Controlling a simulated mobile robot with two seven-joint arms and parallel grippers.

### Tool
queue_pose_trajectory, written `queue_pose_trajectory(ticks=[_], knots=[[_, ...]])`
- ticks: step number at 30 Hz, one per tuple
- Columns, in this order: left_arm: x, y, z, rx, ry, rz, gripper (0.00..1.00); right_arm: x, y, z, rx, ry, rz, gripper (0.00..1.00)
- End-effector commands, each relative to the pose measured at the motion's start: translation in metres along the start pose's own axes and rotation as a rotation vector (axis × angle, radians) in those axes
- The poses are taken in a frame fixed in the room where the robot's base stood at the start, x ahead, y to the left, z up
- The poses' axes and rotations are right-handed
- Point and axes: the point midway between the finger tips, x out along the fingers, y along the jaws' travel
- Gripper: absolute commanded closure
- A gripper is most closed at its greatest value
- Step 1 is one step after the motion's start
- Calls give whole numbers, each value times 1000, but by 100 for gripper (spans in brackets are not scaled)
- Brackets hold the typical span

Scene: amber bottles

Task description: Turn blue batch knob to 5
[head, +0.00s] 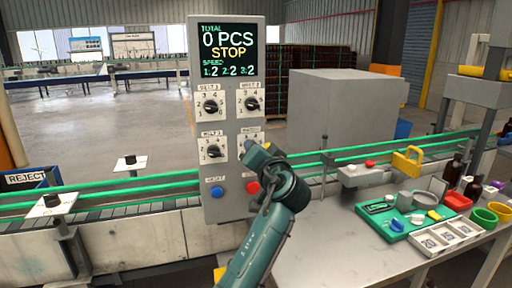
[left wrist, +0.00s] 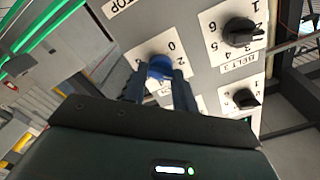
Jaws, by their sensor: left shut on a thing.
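The blue batch knob (left wrist: 160,68) sits on its white dial plate in the left wrist view, which shows the panel upside down. The fingers of my left gripper (left wrist: 160,88) are on either side of the knob and shut on it. In the head view my left gripper (head: 252,152) reaches the middle right dial of the grey control panel (head: 228,150) and hides the knob. Parts of the dial's numbers are covered, and the knob's exact setting cannot be read. My right gripper is not in view.
Black knobs (head: 210,106) (head: 251,104) (head: 213,152) are on neighbouring dials. A blue button (head: 217,191) and a red button (head: 252,187) sit below. The panel's screen (head: 228,50) reads 0 PCS, STOP. A table with a green tray (head: 388,228) stands at the right.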

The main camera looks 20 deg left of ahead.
Motion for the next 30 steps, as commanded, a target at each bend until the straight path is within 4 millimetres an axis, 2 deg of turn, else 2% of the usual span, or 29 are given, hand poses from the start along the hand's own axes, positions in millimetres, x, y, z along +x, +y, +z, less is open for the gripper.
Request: queue_pose_trajectory(ticks=[30], knots=[[0,2,0,966,3,-3,95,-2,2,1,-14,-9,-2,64]])
